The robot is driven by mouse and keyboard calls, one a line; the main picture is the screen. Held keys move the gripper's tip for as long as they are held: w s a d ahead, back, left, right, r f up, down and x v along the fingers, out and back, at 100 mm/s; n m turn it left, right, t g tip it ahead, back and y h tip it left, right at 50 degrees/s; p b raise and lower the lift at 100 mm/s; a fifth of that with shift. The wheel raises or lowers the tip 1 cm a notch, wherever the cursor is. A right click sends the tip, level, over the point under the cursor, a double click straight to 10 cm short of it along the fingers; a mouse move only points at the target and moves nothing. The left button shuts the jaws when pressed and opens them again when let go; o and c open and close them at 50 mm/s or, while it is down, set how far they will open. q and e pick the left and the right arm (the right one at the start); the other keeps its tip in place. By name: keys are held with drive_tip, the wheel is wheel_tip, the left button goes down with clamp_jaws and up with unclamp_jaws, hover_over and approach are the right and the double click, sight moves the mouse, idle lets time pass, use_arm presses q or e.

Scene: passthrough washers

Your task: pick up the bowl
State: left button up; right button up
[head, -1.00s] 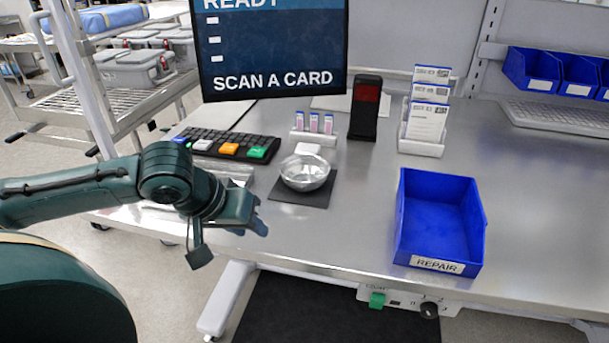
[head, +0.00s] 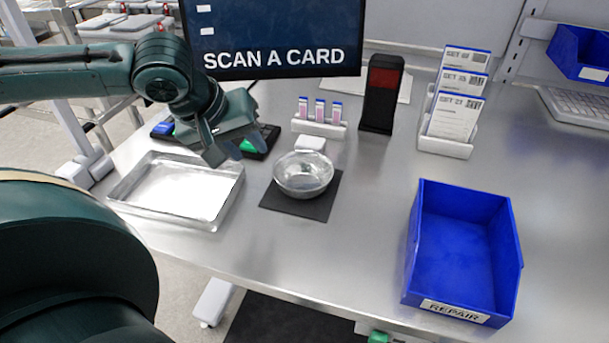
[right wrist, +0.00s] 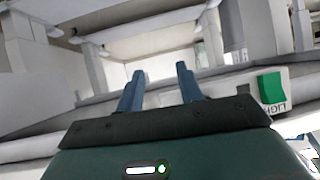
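The clear, shiny bowl (head: 303,175) stands upright on a dark square mat (head: 300,204) on the metal bench. My left gripper (head: 224,153) is up and to the left of the bowl, above the bench between the keypad and the metal tray. Its fingertips look apart, nothing shows between them, and it does not touch the bowl. My right gripper (right wrist: 158,88) shows only in the right wrist view. Its two fingers are apart and empty, with the bench underside and frame behind them.
A shallow metal tray (head: 178,190) lies left of the bowl. A rack of small vials (head: 320,118) and a black scanner (head: 381,92) stand behind it. A blue REPAIR bin (head: 461,250) is at the right. The screen (head: 275,38) hangs at the back. Bench between mat and bin is clear.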

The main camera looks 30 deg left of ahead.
sight(275, 171)
use_arm(q)
drive_tip(key=b+x, duration=0.2)
drive_tip(key=x, duration=0.4)
drive_tip(key=shift+w+d+f, duration=0.1)
drive_tip(key=shift+w+f, duration=0.15)
drive_tip(key=shift+f, duration=0.15)
drive_tip(key=shift+b+x, duration=0.75)
drive_tip(key=shift+x, duration=1.75)
drive_tip(key=shift+w+d, duration=0.1)
drive_tip(key=shift+d, duration=0.1)
use_arm(e)
drive_tip(key=shift+w+a+f+m+t, duration=0.15)
drive_tip(key=shift+a+f, duration=0.05)
drive_tip(key=shift+f, duration=0.2)
drive_tip(key=shift+w+a+f+m+t, duration=0.15)
drive_tip(key=shift+f, duration=0.2)
use_arm(q)
drive_tip(key=shift+c, duration=0.4)
clamp_jaws()
use_arm(e)
drive_tip(key=shift+s+f, duration=0.15)
use_arm(q)
drive_tip(key=shift+r, duration=0.1)
